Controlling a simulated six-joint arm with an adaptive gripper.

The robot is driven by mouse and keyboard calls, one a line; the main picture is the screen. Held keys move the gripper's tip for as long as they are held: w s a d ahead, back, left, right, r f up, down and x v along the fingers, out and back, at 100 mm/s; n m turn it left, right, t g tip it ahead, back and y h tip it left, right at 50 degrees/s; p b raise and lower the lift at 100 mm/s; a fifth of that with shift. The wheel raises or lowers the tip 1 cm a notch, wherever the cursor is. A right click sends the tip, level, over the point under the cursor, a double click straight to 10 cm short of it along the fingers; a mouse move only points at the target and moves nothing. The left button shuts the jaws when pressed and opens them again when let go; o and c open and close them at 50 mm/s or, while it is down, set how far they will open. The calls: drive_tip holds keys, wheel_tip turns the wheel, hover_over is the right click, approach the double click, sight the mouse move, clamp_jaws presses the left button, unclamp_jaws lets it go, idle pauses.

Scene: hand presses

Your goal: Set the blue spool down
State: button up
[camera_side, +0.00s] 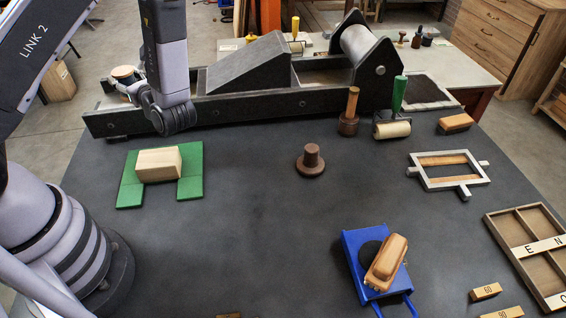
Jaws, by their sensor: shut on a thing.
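My gripper (130,88) is at the upper left, partly hidden behind my own wrist, near the left end of the long dark press bed. It is shut on a small round thing with a pale tan top (122,72), which I take to be the blue spool. No blue shows on it from this side. I cannot tell whether its underside touches anything.
The press bed (240,108) with ramp and roller spans the back. A green base with a pale block (157,163), brown knob (312,160), grey frame (449,174), blue stand with wooden handle (361,240) and letter tray (497,225) lie around.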

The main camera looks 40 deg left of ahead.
drive_tip(key=s+d+n+g+h, duration=0.2)
drive_tip(key=s+n+g+h, duration=0.2)
drive_tip(key=s+n+g, duration=0.75)
drive_tip(key=s+d+f+n+g+h, duration=0.1)
drive_tip(key=s+d+n+g+h, duration=0.35)
drive_tip(key=d+h, duration=0.3)
drive_tip(key=s+d+n+g+h, duration=0.45)
drive_tip(key=d+h, duration=0.25)
drive_tip(key=h, duration=0.2)
drive_tip(key=w+d+f+n+t+h, duration=0.3)
drive_tip(key=w+d+f+n+h, duration=0.1)
drive_tip(key=d, duration=0.3)
drive_tip(key=w+d+f+n+t+h, duration=0.4)
drive_tip(key=w+d+f+h, duration=0.1)
drive_tip(key=d+f, duration=0.2)
drive_tip(key=w+d+f+n+t+h, duration=0.4)
drive_tip(key=d+f+h, duration=0.1)
drive_tip(key=d+f, duration=0.1)
drive_tip(key=shift+w+d+f+n, duration=0.15)
drive_tip(key=shift+d+n, duration=0.1)
drive_tip(key=shift+d, duration=0.55)
drive_tip(key=shift+w+d+f, duration=0.15)
drive_tip(key=shift+d+f, duration=0.05)
drive_tip(key=shift+w+d+f, duration=0.1)
drive_tip(key=shift+f, duration=0.85)
drive_tip(key=shift+w+d+f, duration=0.1)
drive_tip(key=shift+f, duration=0.8)
drive_tip(key=shift+f, duration=0.1)
